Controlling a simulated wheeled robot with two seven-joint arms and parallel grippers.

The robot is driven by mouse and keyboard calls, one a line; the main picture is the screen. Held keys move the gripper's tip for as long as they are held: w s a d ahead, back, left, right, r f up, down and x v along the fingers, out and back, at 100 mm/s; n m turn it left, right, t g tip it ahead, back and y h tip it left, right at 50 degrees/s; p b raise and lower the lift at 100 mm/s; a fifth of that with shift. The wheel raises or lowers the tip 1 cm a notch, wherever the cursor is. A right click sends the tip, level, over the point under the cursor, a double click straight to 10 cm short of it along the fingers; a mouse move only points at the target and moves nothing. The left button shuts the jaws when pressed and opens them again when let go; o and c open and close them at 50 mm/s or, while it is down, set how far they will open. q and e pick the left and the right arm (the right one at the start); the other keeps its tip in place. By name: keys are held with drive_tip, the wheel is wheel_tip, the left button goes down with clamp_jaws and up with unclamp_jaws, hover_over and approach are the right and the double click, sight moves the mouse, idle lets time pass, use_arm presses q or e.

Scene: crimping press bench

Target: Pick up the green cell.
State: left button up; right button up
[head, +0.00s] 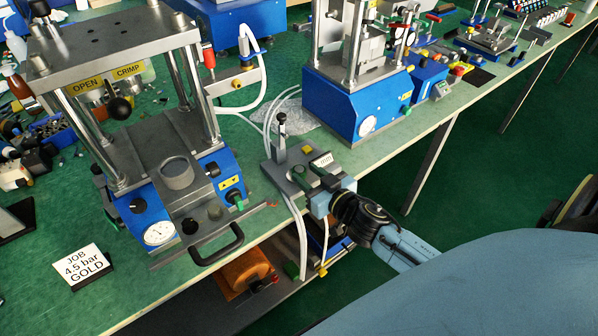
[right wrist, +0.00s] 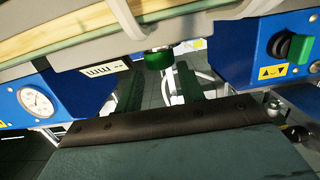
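The green cell (right wrist: 158,60) shows in the right wrist view as a small round dark green piece below the edge of a grey block. It lies between the two dark green fingertips of my right gripper (right wrist: 160,68), with a gap seen on each side. In the head view my right gripper (head: 315,182) is at the small grey gauge block (head: 276,172) on the bench's front edge. Its fingers are apart, and the cell cannot be made out there. My left gripper is in neither view.
A large blue press (head: 214,172) with a black handle stands left of the gauge block. Another blue press (head: 352,103) stands behind to the right. White hoses (head: 268,125) run between them. Open floor is on the right.

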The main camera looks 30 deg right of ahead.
sight(295, 166)
drive_tip(key=shift+w, duration=0.25)
drive_tip(key=shift+w+f, duration=0.1)
drive_tip(key=shift+w, duration=0.15)
drive_tip(key=shift+w+a+f+b, duration=0.1)
drive_tip(key=shift+w+f+b, duration=0.05)
drive_tip(key=shift+w, duration=0.6)
drive_tip(key=shift+w+a+f+b, duration=0.1)
drive_tip(key=shift+w+f, duration=0.05)
drive_tip(key=shift+w, duration=0.65)
drive_tip(key=shift+w+a+f+b, duration=0.1)
drive_tip(key=shift+w+f+b, duration=0.05)
drive_tip(key=shift+w, duration=0.6)
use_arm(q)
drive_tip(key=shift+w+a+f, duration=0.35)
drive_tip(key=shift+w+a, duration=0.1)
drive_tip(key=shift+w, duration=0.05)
use_arm(e)
drive_tip(key=shift+c, duration=0.3)
drive_tip(key=c, duration=0.7)
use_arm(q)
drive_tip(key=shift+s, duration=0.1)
use_arm(e)
drive_tip(key=shift+r, duration=0.15)
